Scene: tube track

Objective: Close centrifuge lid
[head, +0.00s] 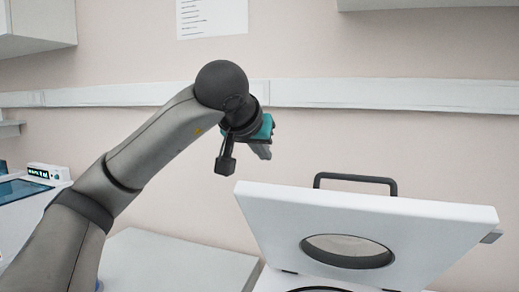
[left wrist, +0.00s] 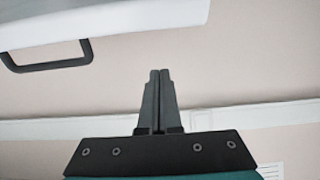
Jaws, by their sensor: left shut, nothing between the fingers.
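The centrifuge lid (head: 290,222) is white with a round window (head: 347,251) and stands raised and tilted in the head view. A dark handle (head: 355,178) sits along its top edge. Only a little of the centrifuge body shows below the lid. My left gripper (head: 262,152) is up in the air to the left of the lid and apart from it. In the left wrist view its fingers (left wrist: 158,100) are shut together with nothing between them. That view also shows the lid's edge (left wrist: 110,22) and the handle (left wrist: 48,66) at the upper left. My right gripper is not in view.
A white surface (head: 180,262) lies left of the centrifuge. A device with a screen (head: 25,190) stands at the far left. A rail (head: 390,95) runs along the back wall, with a cabinet (head: 35,25) above it at the upper left.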

